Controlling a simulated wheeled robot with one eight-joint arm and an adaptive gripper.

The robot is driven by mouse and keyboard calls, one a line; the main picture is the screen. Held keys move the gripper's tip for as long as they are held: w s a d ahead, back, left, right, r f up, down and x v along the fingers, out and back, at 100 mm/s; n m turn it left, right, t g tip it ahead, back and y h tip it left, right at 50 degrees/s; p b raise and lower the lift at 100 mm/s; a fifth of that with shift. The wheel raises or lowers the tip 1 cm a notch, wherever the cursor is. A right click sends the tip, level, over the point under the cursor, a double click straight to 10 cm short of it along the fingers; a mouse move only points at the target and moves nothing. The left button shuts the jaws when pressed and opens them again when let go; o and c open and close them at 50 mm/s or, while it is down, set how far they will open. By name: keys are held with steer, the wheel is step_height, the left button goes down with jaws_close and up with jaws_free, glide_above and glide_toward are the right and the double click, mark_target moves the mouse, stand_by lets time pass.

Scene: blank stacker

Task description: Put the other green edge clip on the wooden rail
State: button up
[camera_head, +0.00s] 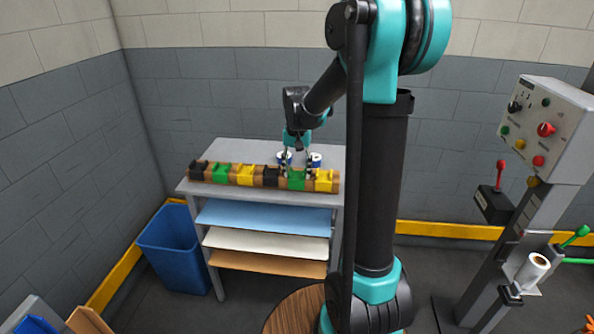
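The wooden rail (232,178) lies along the front of the top of a grey shelf unit. Several clips sit on it in a row: black (198,169), green (220,173), yellow (245,175), black (271,177), a second green clip (297,180) and yellow (323,181). My gripper (297,170) points down at the second green clip, the one towards the right end. Its fingers reach down to about the clip's top, one to each side. The view is too small to tell whether they touch or grip the clip.
Two small white-and-blue cylinders (315,160) stand behind the rail, close to my gripper. Below the grey shelf top (235,150) are blue, white and brown sheets. A blue bin (172,245) stands at left, a control post (548,130) at right.

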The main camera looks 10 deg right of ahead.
steer(key=o, duration=0.3)
step_height(320, 180, up, 12)
steer(key=s+d+f+n+t, duration=0.1)
steer(key=s+f, duration=0.5)
steer(key=s, duration=0.1)
steer(key=s+d+f+n+t, duration=0.1)
steer(key=s+f, duration=0.5)
steer(key=s, duration=0.1)
steer(key=s+d+f+n+t, duration=0.1)
steer(key=s+d+f+t, duration=0.1)
steer(key=s+f, duration=0.4)
steer(key=shift+s+f, duration=0.35)
steer(key=shift+s, duration=0.2)
